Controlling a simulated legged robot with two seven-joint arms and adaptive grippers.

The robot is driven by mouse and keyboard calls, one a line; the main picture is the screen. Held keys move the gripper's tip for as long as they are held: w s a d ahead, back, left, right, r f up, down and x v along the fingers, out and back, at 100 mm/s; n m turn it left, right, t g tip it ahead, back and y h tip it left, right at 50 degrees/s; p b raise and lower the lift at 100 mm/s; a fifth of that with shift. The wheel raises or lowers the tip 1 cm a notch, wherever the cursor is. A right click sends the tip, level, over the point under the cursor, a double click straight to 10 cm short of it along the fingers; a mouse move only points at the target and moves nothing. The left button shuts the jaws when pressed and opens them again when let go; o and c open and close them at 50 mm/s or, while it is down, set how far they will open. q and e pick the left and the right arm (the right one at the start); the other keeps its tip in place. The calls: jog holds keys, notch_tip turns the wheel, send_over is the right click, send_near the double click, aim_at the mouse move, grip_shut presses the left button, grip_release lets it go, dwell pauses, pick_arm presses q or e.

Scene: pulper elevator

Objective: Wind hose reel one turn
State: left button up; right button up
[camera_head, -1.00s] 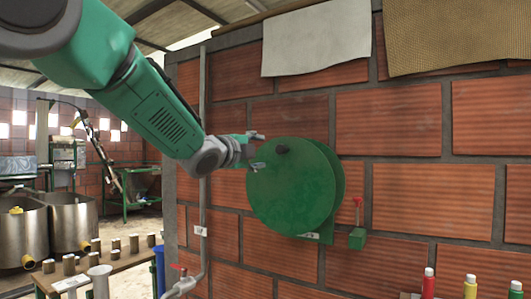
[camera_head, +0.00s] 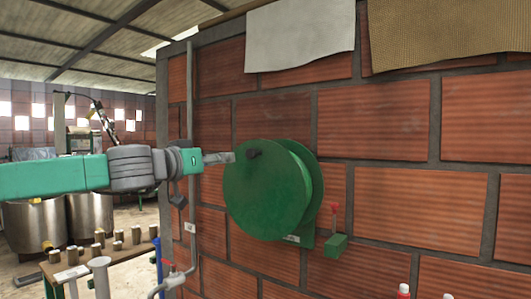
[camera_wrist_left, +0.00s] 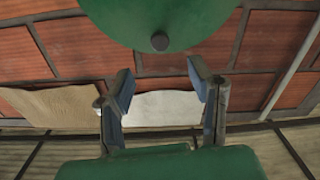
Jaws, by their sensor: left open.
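The green hose reel (camera_head: 268,195) is mounted on the brick wall, and a dark crank knob (camera_head: 254,153) sticks out near the top of its disc. My left gripper (camera_head: 228,157) points at the knob from the left, with its tips close to it. In the left wrist view the reel (camera_wrist_left: 165,18) fills the top. The knob (camera_wrist_left: 160,42) lies just beyond the two fingers, centred between them. The left gripper (camera_wrist_left: 160,75) is open and empty there. I cannot tell the exact gap to the knob. My right gripper is not in view.
A green box with a red lever (camera_head: 333,238) is right of the reel. A grey pipe with a red-handled valve (camera_head: 178,272) runs down the wall at left. A table with several small cups (camera_head: 95,262) and steel tanks (camera_head: 92,215) stand at left. Sheets hang above.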

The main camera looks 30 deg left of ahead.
aim_at(247, 156)
pick_arm(q)
jog(key=w, duration=0.2)
jog(key=w+b, duration=0.1)
jog(key=w, duration=0.2)
jog(key=w+d+b, duration=0.1)
jog(key=w, duration=0.1)
jog(key=shift+w+r, duration=0.1)
jog(key=shift+w, duration=0.05)
jog(key=w, duration=0.5)
jog(key=shift+w+a+p, duration=0.2)
jog(key=shift+a+p, duration=0.1)
jog(key=shift+a, duration=0.05)
jog(key=shift+w, duration=0.25)
jog(key=shift+d, duration=0.55)
jog(key=c, duration=0.6)
grip_shut()
jog(key=shift+w+a, duration=0.1)
jog(key=shift+a, duration=0.05)
